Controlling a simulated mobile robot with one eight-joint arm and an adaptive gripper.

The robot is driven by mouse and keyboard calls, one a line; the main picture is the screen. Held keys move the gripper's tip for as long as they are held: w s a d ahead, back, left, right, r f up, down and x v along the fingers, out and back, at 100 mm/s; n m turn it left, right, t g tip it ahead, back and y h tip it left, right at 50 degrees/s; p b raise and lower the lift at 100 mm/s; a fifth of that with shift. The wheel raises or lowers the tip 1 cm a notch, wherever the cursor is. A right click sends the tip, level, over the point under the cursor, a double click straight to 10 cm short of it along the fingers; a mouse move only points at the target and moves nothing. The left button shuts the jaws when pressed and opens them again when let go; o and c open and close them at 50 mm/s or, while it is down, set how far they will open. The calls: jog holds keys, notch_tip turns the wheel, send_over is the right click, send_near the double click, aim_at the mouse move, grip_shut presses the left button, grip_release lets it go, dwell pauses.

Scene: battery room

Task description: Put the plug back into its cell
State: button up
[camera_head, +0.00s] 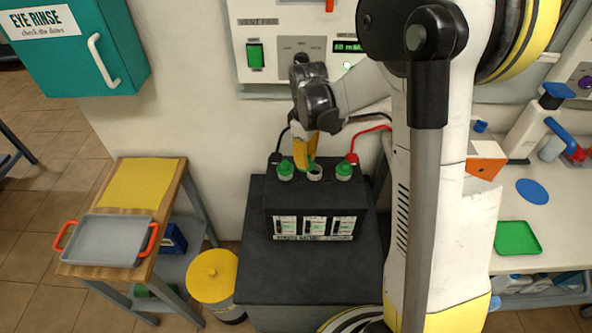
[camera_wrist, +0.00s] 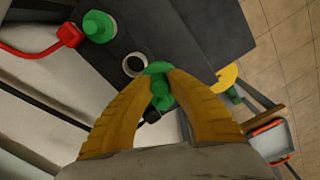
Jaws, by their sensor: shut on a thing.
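The black battery (camera_head: 316,205) stands on a dark stand and has three cells along its top. Green plugs sit in the left cell (camera_head: 285,170) and the right cell (camera_head: 344,170). The middle cell (camera_head: 315,174) is an open, pale-rimmed hole; its ring also shows in the wrist view (camera_wrist: 135,64). My gripper (camera_head: 306,153), with yellow fingers, is shut on a green plug (camera_wrist: 160,86). In the wrist view the held plug is beside the open ring, slightly overlapping its edge in the picture. The height of the gap between them is hard to tell.
A red clamp (camera_head: 352,159) and a black clamp (camera_head: 275,158) with cables stand behind the outer plugs. The charger panel (camera_head: 290,45) is on the wall behind. A grey tray (camera_head: 108,240) lies on the wooden bench at left. A yellow-lidded bin (camera_head: 212,275) stands beside the stand.

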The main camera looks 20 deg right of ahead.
jog(key=w+d+n, duration=0.3)
jog(key=d+n, duration=0.2)
jog(key=n, duration=0.1)
jog(key=shift+s+a+f+b, duration=0.1)
jog(key=shift+a+f+b, duration=0.05)
jog(key=shift+f+b, duration=1.15)
jog(key=shift+a+f+b, duration=0.15)
jog(key=shift+f+b, duration=0.85)
jog(key=shift+f, duration=0.5)
jog(key=shift+f+b, duration=0.15)
jog(key=shift+b, duration=0.15)
jog(key=o, duration=0.9)
notch_tip(320, 180, up, 7)
jog(key=p, duration=0.4)
jog(key=shift+p, duration=0.4)
